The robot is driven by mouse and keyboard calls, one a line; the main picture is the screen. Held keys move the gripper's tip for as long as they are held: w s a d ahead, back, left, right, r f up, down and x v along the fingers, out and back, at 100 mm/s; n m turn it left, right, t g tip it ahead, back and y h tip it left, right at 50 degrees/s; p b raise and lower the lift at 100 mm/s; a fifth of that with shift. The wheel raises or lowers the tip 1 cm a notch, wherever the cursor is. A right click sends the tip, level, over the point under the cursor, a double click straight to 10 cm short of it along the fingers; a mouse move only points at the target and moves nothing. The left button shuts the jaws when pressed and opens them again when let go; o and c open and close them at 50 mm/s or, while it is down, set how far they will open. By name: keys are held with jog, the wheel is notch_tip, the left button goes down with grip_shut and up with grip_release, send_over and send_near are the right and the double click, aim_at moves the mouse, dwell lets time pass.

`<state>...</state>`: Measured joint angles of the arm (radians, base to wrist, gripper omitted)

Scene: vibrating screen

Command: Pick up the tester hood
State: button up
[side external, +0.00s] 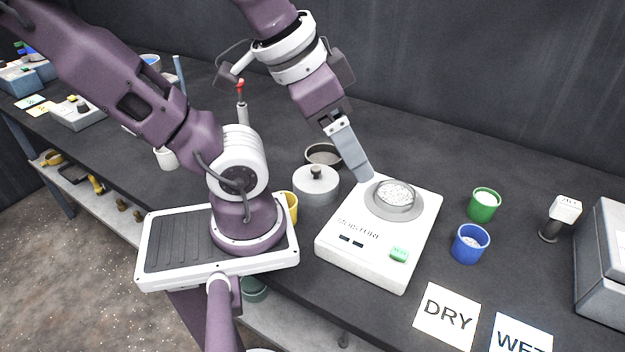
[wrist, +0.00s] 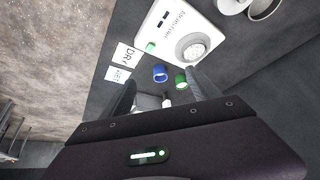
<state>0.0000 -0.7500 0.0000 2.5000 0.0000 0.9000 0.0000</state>
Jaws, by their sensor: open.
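The tester hood, a round light-grey lid with a dark knob (side external: 316,187), sits on the bench just left of the white moisture tester (side external: 333,252). It also appears to show in the wrist view, cut by the top edge (wrist: 232,6). My gripper (side external: 362,172) is above the tester, near its round pan of pale grains (side external: 394,200), to the right of the hood and apart from it. In the wrist view my gripper (wrist: 162,76) has its fingers spread with nothing held between them. In the side view the fingers overlap.
A dark open dish (side external: 323,153) stands behind the hood. A green cup (side external: 484,205) and a blue cup (side external: 470,243) stand right of the tester. DRY (side external: 447,315) and WET (side external: 521,338) cards lie at the front. A yellow cup (side external: 291,207) is left of the hood.

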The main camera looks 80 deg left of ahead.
jog(key=shift+c, duration=0.4)
jog(key=c, duration=0.4)
jog(key=shift+f, duration=0.1)
jog(key=m+g+y, duration=1.1)
jog(key=m+y, duration=0.1)
jog(key=m, duration=0.1)
send_near(319, 171)
jog(key=x, duration=0.2)
jog(key=shift+w+a+f, duration=0.15)
jog(key=shift+a, duration=0.25)
jog(key=shift+m, duration=0.3)
jog(key=x, duration=0.7)
jog(key=shift+s+d, duration=0.1)
jog(key=shift+s, duration=0.2)
